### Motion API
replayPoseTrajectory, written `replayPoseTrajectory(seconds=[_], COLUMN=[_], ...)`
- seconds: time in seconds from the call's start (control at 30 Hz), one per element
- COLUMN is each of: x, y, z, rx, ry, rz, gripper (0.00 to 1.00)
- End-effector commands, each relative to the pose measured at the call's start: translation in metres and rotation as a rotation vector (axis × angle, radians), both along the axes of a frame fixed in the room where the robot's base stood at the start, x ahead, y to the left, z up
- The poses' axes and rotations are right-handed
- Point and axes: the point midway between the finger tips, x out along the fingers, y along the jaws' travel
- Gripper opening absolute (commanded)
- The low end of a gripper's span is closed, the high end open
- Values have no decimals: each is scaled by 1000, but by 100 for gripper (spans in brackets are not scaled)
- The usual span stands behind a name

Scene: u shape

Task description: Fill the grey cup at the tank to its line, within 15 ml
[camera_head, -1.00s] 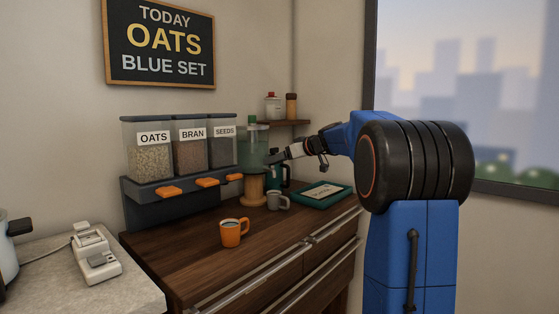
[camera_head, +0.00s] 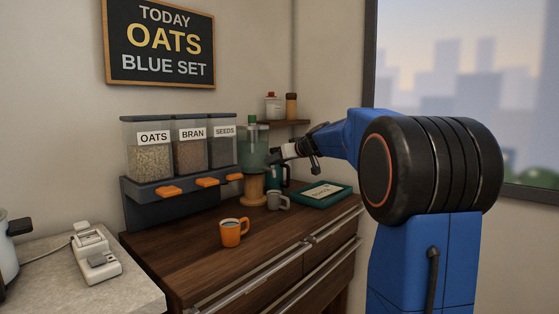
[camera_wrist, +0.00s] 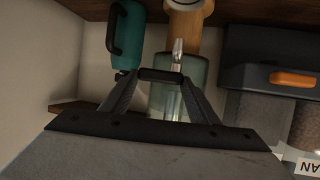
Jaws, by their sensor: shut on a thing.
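The tank (camera_head: 254,147) is a greenish clear cylinder with a green top on a wooden stand (camera_head: 254,189), at the back of the counter. The grey cup (camera_head: 278,200) stands upright just right of the stand's foot; its line and water level cannot be made out. My gripper (camera_head: 270,158) is in front of the tank. In the wrist view, my fingers (camera_wrist: 160,76) are closed on a small dark bar beside the metal tap (camera_wrist: 178,52), probably its lever. The tank (camera_wrist: 186,72) shows behind them.
An orange mug (camera_head: 233,233) stands nearer on the wooden counter. A teal bottle or jug (camera_head: 277,177) is behind the grey cup, and a teal-framed board (camera_head: 321,194) lies to its right. Cereal dispensers (camera_head: 180,148) hang left of the tank. The counter's front right is clear.

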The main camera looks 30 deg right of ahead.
Motion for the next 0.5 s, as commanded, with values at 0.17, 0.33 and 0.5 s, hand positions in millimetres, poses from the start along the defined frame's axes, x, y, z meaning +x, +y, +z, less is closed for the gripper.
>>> replayPoseTrajectory(seconds=[0.17, 0.33, 0.5], x=[-1, -1, -1], y=[0, 0, 0], z=[0, 0, 0], rx=[1, 1, 1], ry=[-1, -1, -1], rz=[-20, -20, -20], gripper=[32, 32, 73])
